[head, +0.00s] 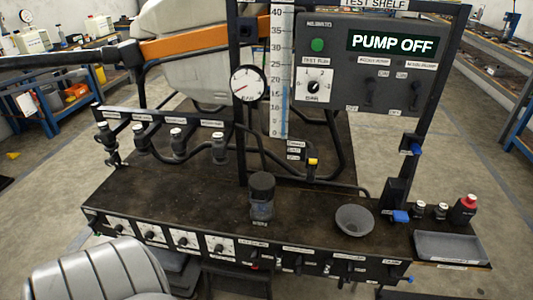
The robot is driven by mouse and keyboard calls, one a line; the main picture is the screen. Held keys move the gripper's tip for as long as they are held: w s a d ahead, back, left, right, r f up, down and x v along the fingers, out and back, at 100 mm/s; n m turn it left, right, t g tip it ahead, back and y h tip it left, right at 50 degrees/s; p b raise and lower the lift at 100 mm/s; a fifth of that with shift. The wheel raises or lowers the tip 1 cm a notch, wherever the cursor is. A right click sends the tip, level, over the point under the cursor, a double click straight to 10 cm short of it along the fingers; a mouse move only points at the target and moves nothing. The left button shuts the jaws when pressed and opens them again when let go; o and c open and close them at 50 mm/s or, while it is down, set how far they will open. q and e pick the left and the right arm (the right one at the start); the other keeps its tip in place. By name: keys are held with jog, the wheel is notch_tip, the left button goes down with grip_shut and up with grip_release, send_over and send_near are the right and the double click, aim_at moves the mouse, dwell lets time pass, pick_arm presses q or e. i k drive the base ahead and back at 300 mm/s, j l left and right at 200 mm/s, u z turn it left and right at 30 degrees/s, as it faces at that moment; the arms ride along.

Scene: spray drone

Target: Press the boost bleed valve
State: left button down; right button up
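A small yellow-topped push button or valve (313,162) sits on the dark pipework behind the bench top, just right of centre. Neither of my grippers shows in the head view.
A control panel (372,62) reading PUMP OFF stands above the dark bench (210,205). A pressure gauge (248,84) and a scale (281,70) rise behind. A jar (262,198), a grey bowl (354,220) and a tray (450,247) are in front. A grey ribbed shape (95,272) fills the lower left.

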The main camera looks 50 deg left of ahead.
aim_at(299, 264)
jog(key=u, duration=1.05)
